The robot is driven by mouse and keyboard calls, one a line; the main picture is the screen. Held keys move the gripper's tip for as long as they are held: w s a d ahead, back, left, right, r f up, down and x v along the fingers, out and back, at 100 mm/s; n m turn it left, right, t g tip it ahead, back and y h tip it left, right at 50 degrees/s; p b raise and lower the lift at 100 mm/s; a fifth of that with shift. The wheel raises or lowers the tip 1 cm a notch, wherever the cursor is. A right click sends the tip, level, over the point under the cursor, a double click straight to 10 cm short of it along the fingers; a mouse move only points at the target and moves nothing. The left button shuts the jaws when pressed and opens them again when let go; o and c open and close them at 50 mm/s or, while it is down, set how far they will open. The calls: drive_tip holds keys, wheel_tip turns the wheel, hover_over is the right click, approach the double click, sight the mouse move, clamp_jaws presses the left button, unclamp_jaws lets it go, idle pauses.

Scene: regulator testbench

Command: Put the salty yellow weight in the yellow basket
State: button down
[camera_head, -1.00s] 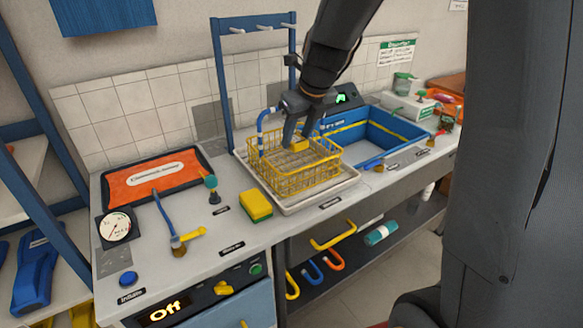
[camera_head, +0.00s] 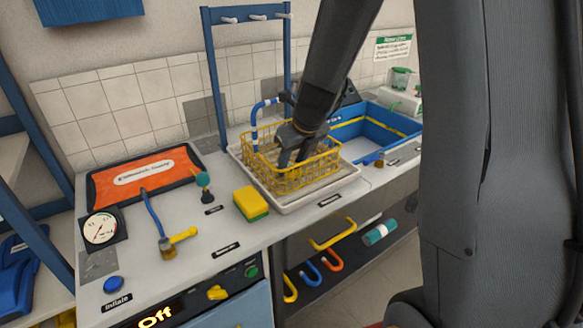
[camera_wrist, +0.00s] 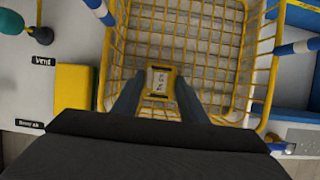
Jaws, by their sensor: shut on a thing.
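The yellow basket (camera_head: 318,172) is an open wire basket on a white tray (camera_head: 318,199). In the wrist view its wire mesh (camera_wrist: 190,45) surrounds my fingers. My gripper (camera_head: 292,160) reaches down inside the basket, and its two fingers also show in the wrist view (camera_wrist: 157,98). They are shut on the yellow weight (camera_wrist: 158,84), which has a pale label with dark marks too small to read. In the head view the weight is hidden by my gripper and the wires. I cannot tell whether it touches the basket floor.
A yellow and green sponge (camera_head: 251,204) lies left of the tray. A blue basin (camera_head: 375,130) stands to the right. A blue frame with hooks (camera_head: 247,15) stands behind.

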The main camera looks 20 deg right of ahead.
drive_tip(key=shift+f, duration=0.55)
drive_tip(key=shift+f, duration=0.15)
drive_tip(key=c, duration=1.1)
unclamp_jaws()
